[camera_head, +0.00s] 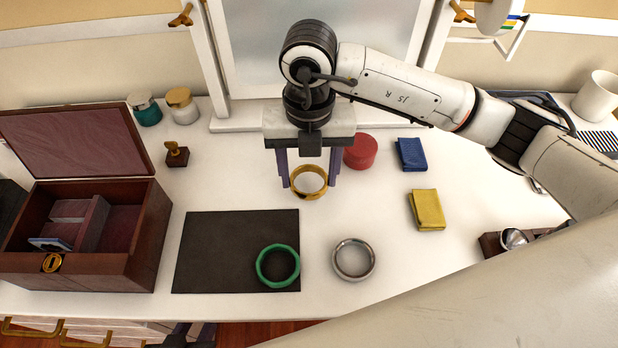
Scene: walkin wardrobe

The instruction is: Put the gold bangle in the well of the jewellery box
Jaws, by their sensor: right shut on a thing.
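My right gripper (309,180) is shut on the gold bangle (309,196), which stands upright between the fingers behind the dark mat; I cannot tell whether it touches the table. The jewellery box (80,272), dark red wood, stands open at the left with its lid tilted back. Inside, a pinkish divided insert (88,225) takes the left part, and an open well (120,228) lies to its right. The bangle is well to the right of the box. Dark parts at the bottom edge may be my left gripper (190,336), mostly cut off.
A green bangle (262,273) lies on the dark mat (215,240), and a silver bangle (340,267) lies right of it. A small stamp-like item (177,156), two jars (145,110), a red round box (360,151) and blue (411,154) and yellow (427,209) items stand around.

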